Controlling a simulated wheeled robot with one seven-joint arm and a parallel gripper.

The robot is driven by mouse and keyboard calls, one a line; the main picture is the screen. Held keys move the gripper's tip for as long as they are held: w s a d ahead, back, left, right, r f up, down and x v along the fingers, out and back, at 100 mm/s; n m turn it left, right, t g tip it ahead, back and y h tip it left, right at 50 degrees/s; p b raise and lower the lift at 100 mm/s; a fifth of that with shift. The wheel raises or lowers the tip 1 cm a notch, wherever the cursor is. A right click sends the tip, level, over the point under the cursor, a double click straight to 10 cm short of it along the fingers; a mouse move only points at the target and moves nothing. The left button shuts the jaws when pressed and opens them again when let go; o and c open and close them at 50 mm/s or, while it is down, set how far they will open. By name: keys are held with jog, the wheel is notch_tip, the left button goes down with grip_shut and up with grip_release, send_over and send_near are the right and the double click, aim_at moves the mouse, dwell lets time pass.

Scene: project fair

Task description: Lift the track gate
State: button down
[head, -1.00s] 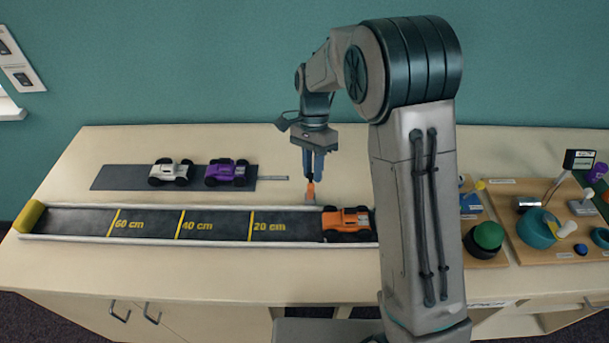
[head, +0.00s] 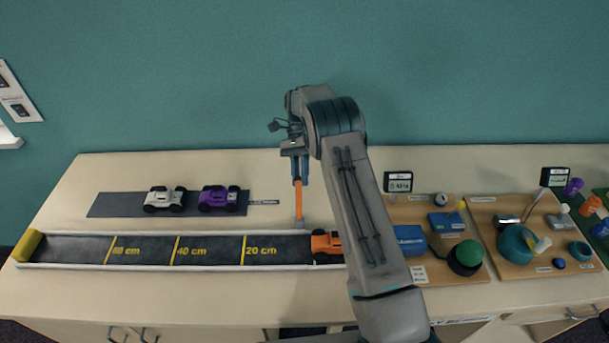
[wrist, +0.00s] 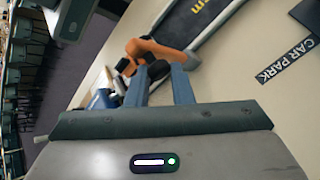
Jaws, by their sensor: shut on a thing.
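The track gate (head: 299,203) is an orange upright bar with a grey foot at the far edge of the track (head: 215,249). My gripper (head: 300,178) points down and is shut on its upper end. In the wrist view an orange shape runs just beyond my gripper's fingers (wrist: 160,80); I cannot clearly part gate from car there. An orange car (head: 325,242) sits at the track's right end, just right of the gate, partly hidden by my arm.
A white car (head: 164,199) and a purple car (head: 218,198) stand on a dark strip (head: 110,205) behind the track. Boards with a green dome (head: 467,253), a blue box (head: 410,240) and other items lie on the right. The tabletop left of the cars is clear.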

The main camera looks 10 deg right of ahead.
jog(key=shift+a+f+g, duration=0.3)
jog(key=shift+a+f, duration=0.05)
dwell(0.3)
jog(key=c, duration=1.6)
grip_release()
jog(key=o, duration=0.3)
jog(key=shift+w+a+f, duration=0.1)
jog(key=shift+w+a, duration=0.05)
jog(key=shift+w, duration=0.05)
jog(key=shift+o, duration=0.2)
jog(key=shift+w+d, duration=0.2)
jog(key=shift+d, duration=0.1)
jog(key=shift+r, duration=0.25)
